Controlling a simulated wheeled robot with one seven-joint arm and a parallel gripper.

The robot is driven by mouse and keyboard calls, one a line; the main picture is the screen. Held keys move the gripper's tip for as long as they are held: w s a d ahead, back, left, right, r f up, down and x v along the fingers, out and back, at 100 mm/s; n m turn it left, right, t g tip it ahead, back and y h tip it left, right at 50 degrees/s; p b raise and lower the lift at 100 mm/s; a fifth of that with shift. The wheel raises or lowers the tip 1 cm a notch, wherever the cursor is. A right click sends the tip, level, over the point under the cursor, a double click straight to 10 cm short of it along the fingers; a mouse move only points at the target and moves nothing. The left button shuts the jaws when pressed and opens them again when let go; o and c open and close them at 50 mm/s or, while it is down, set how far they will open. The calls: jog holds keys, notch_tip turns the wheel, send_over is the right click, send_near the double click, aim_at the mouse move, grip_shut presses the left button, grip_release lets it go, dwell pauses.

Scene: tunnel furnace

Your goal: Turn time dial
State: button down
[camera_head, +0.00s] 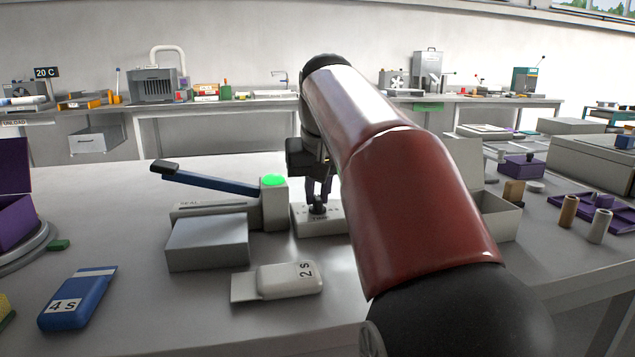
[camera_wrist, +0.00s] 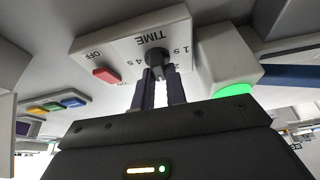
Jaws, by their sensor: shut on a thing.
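The time dial (camera_wrist: 156,60) is a small black knob on a white box (camera_wrist: 122,52) marked TIME, with several time marks around it and a red switch (camera_wrist: 106,75) marked OFF. My gripper (camera_wrist: 160,78) is shut on the knob, with its two dark fingers on either side of it. In the head view my gripper (camera_head: 318,188) reaches down onto the dial (camera_head: 318,207) on the white box (camera_head: 334,221). My arm hides part of the box there. Which mark the knob points to is hard to tell.
A sealer with a blue lever (camera_head: 215,184) and a lit green button (camera_head: 273,180) stands just left of the dial box. A white "2 s" pouch (camera_head: 290,279) and a blue "4 s" pouch (camera_head: 78,298) lie in front. An open box (camera_head: 496,216) stands to the right.

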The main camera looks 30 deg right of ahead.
jog(key=n+y, duration=0.2)
jog(key=n, duration=0.4)
jog(key=shift+y, duration=0.3)
dwell(0.4)
jog(key=c, duration=1.4)
grip_release()
jog(key=shift+c, duration=0.2)
jog(key=v, duration=0.7)
jog(key=shift+r, duration=0.3)
jog(key=shift+s, duration=0.1)
